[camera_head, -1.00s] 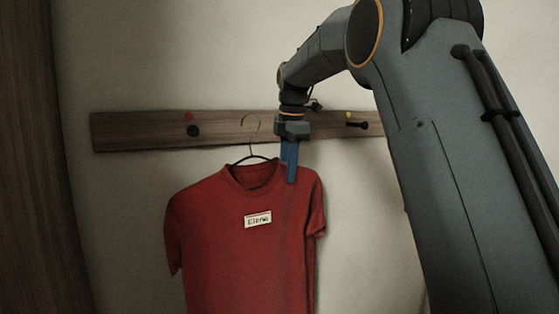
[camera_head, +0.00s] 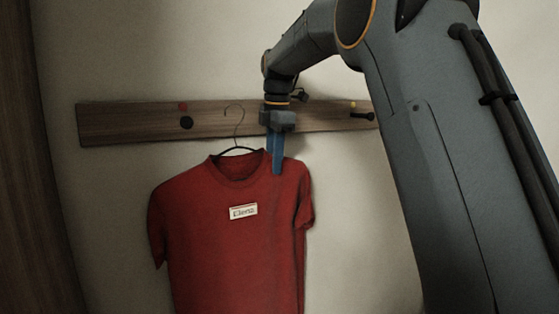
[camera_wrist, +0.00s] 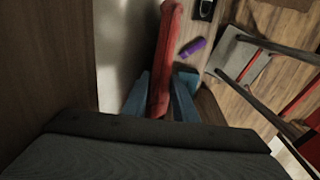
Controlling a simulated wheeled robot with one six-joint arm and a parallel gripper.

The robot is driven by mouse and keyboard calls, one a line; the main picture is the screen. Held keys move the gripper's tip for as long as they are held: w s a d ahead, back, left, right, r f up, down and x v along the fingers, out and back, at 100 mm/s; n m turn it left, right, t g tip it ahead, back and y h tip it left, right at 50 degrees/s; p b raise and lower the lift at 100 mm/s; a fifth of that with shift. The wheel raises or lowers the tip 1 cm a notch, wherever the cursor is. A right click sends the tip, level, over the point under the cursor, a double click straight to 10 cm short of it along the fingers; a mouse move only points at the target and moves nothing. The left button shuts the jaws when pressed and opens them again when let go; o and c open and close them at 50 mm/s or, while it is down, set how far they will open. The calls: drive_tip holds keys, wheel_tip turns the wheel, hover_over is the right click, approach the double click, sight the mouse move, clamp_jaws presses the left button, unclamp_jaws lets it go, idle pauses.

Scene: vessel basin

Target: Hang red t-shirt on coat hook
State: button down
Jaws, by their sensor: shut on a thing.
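The red t-shirt (camera_head: 235,245) hangs upright on a thin dark hanger (camera_head: 237,148), with a white name label on its chest. My gripper (camera_head: 276,165) has blue fingers and is shut on the shirt's shoulder, right of the collar. In the wrist view the red t-shirt (camera_wrist: 163,60) runs between my gripper's blue fingers (camera_wrist: 160,100). The hanger's hook tip rises in front of the wooden rail, between two dark coat hooks. The left coat hook (camera_head: 186,123) has a red dot above it. The right coat hook (camera_head: 362,116) has a yellow dot.
The wooden rail (camera_head: 140,124) is fixed to a pale wall. A dark wooden panel (camera_head: 30,160) stands at the far left. The wrist view shows a purple object (camera_wrist: 192,47) and a grey-framed item (camera_wrist: 240,58) below. Wall between panel and shirt is clear.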

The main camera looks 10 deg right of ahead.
sight(230, 173)
drive_tip(key=shift+s+a, duration=0.5)
drive_tip(key=shift+a, duration=1.4)
drive_tip(key=shift+s+a, duration=0.5)
drive_tip(key=shift+a, duration=1.4)
drive_tip(key=shift+s+a, duration=0.5)
drive_tip(key=shift+a, duration=1.4)
drive_tip(key=shift+a+f+b, duration=0.2)
drive_tip(key=shift+f, duration=0.4)
drive_tip(key=shift+a+f+b, duration=0.15)
drive_tip(key=shift+f, duration=0.4)
